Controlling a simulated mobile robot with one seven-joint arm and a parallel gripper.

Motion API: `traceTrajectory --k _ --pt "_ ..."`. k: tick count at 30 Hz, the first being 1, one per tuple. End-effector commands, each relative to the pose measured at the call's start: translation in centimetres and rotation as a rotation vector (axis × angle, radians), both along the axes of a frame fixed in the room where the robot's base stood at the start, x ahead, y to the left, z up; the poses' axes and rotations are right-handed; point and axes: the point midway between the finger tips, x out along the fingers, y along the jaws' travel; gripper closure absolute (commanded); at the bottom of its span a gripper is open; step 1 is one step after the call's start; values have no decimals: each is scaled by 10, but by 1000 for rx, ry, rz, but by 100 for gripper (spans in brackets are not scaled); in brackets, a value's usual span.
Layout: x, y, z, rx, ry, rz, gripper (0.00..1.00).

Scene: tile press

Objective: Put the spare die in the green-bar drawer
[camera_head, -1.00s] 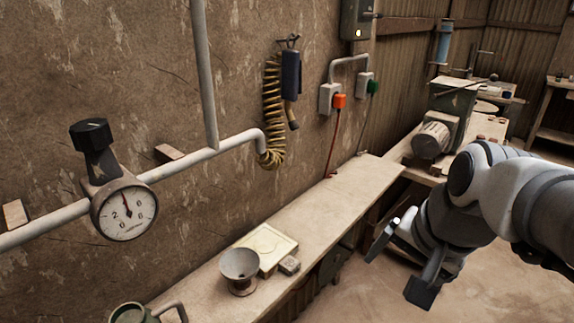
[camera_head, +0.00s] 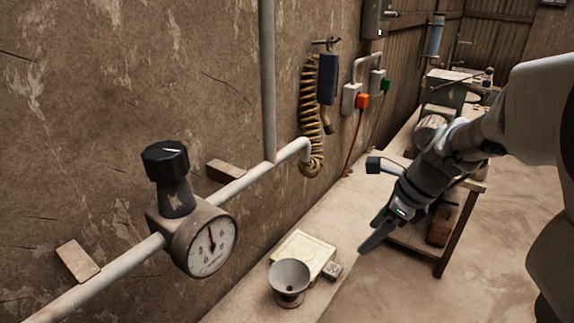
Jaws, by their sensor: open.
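A small grey block (camera_head: 332,271) with a marked face sits on the wall bench at the right corner of a cream slab. It may be the spare die, but it is too small to be sure. My gripper (camera_head: 373,201) is open and empty, in the air above and to the right of the block, apart from it. One finger points down toward the bench's right edge; the other is higher, near the wall side. No drawer with a green bar can be made out.
The bench (camera_head: 345,208) runs along the wall. A metal funnel-like bowl (camera_head: 290,277) stands beside the cream slab (camera_head: 300,250). A gauge (camera_head: 207,245) on a pipe juts out at left. A wooden table (camera_head: 475,185) stands behind my arm. The floor at right is clear.

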Motion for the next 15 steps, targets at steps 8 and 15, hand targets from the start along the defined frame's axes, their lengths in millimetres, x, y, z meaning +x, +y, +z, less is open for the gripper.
traceTrajectory --k 8,15 --pt "8 -1 -17 32 34 -84 15" --pt "19 15 -65 30 36 -80 15"
